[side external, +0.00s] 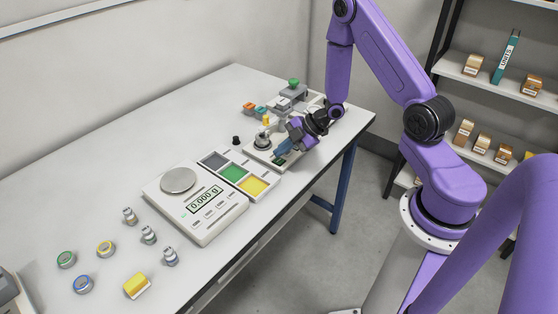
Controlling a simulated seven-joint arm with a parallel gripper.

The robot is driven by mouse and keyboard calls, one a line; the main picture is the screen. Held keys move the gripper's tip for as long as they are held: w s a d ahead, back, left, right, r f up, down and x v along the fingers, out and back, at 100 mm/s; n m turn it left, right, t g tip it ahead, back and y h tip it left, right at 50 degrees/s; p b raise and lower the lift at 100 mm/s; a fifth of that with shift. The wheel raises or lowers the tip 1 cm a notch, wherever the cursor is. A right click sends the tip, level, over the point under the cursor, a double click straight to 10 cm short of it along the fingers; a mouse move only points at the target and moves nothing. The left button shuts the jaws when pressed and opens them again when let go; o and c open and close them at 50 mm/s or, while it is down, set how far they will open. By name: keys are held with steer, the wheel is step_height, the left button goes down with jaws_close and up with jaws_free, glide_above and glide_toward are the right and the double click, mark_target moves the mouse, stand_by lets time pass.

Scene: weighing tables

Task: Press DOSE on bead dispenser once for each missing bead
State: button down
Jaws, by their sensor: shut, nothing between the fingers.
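My gripper (279,155) is shut and empty, angled down over a pale device (256,153) at the right of the table. This device has a round metal part, a yellow-topped piece and a small dark panel. My fingertips are close to the panel; I cannot tell whether they touch it. A grey unit with a green top (293,85) stands behind. I cannot read DOSE on either device, so I cannot tell which is the bead dispenser. No single beads can be made out.
A scale (222,222) reading 0.000 g stands mid-table beside a tray with grey, green and yellow sections (262,196). Small metal weights (148,235), round coloured-rim containers (66,259) and a yellow block (137,286) lie at left. Orange and teal pieces (250,106) lie behind.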

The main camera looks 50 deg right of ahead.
mark_target(282, 160)
steer(key=shift+f, duration=0.15)
steer(key=shift+f, duration=0.25)
steer(key=shift+f, duration=0.4)
stand_by(0.9)
steer(key=shift+r, duration=0.8)
steer(key=shift+r, duration=2.5)
